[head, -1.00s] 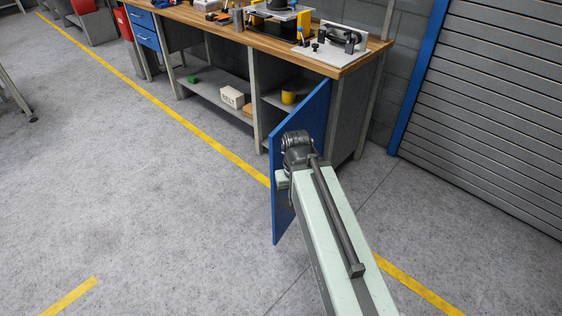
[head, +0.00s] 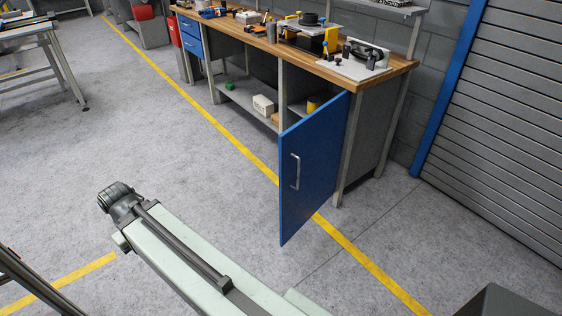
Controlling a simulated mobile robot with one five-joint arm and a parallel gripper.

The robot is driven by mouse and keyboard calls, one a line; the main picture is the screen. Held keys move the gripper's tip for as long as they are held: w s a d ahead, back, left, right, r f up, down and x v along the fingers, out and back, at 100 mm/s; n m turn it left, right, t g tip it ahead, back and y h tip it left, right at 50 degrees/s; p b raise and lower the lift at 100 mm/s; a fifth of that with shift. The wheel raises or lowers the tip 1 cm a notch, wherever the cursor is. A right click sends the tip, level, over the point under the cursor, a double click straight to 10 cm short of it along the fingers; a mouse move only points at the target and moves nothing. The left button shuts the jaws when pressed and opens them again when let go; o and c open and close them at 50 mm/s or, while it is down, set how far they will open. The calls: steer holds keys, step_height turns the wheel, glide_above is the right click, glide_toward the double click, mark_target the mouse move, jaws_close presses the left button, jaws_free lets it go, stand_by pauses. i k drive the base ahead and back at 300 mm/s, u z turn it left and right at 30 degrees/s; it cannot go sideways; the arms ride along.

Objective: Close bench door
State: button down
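The blue bench door (head: 318,165) stands open, swung out from the right end of the workbench (head: 378,72). Its front face with a pale vertical bar handle (head: 295,171) is turned toward the left. My arm reaches up from the bottom of the head view to the left of the door, with clear floor between them. The arm's dark end shows at the far left of the arm, apart from the door. The gripper fingers cannot be made out, so whether they are open or shut is hidden.
On the bench's lower shelves are a white box (head: 263,104), a green block (head: 229,86) and a yellow cylinder (head: 313,104). A grey roller shutter (head: 510,120) is at the right. A table (head: 35,60) stands at the upper left. The floor left of the door is open.

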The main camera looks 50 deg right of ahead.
mark_target(310, 151)
steer(key=u, duration=0.05)
steer(key=k, duration=1.3)
steer(key=z, duration=0.45)
steer(key=i, duration=1.05)
